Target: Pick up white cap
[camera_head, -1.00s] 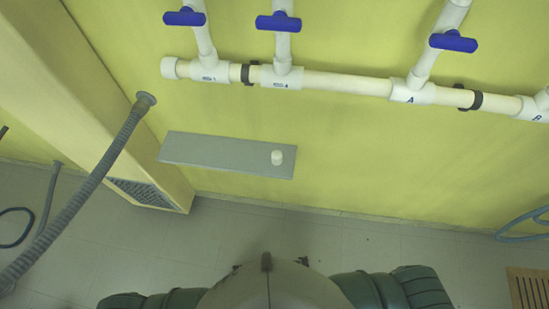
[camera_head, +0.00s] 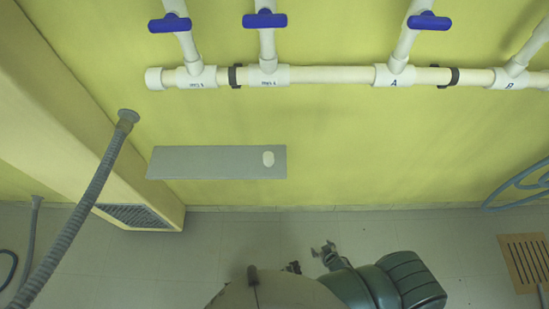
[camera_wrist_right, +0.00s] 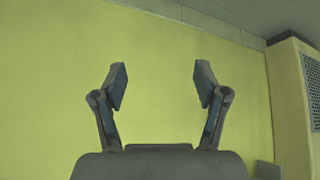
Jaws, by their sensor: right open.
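The white cap (camera_head: 268,159) is a small pale cylinder on the right part of a grey shelf (camera_head: 205,163) fixed to the yellow wall, in the head view. My right gripper (camera_head: 325,250) is below and to the right of the shelf in the head view, apart from the cap. In the right wrist view my right gripper (camera_wrist_right: 160,88) shows two fingers spread apart with nothing between them. The cap does not show in the wrist view. My left gripper is not in view.
A white pipe (camera_head: 320,75) with blue valve handles (camera_head: 265,19) runs along the wall above the shelf. A grey corrugated hose (camera_head: 75,217) hangs at the left, beside a yellow column with a vent (camera_head: 135,215). A slatted wooden item (camera_head: 525,262) is at lower right.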

